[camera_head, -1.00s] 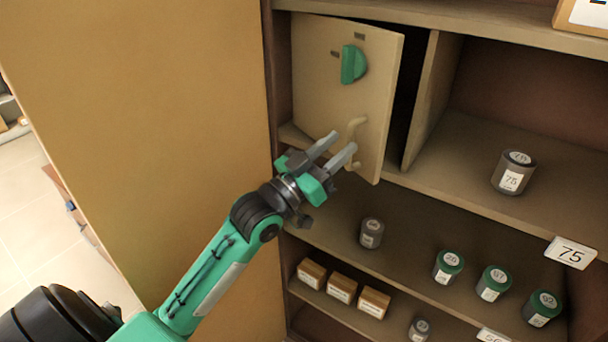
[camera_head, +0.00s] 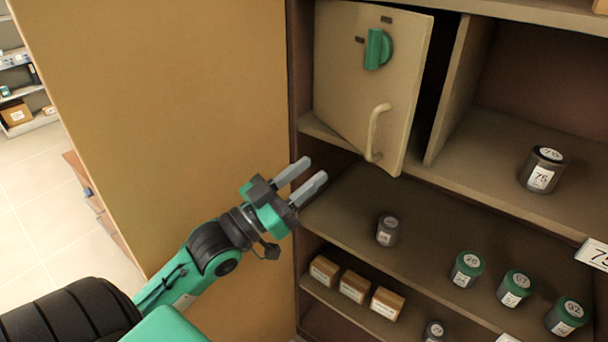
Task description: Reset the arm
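My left gripper (camera_head: 308,174) is in front of the cabinet, below and to the left of the small compartment door's handle. Its two grey fingers are apart with nothing between them. The beige compartment door (camera_head: 345,88) stands partly open, with a dark gap along its right edge. It carries a green knob (camera_head: 378,48) and a curved beige handle (camera_head: 374,132), which is clear of the fingers. My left arm (camera_head: 180,275) comes in from the lower left. My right gripper is out of view.
A large tan panel (camera_head: 160,120) stands left of the shelves, close to my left arm. A grey jar labelled 75 (camera_head: 542,170) is on the upper shelf. Below are a small grey jar (camera_head: 387,230), green-lidded jars (camera_head: 467,268) and small boxes (camera_head: 353,286). Open floor (camera_head: 30,215) lies far left.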

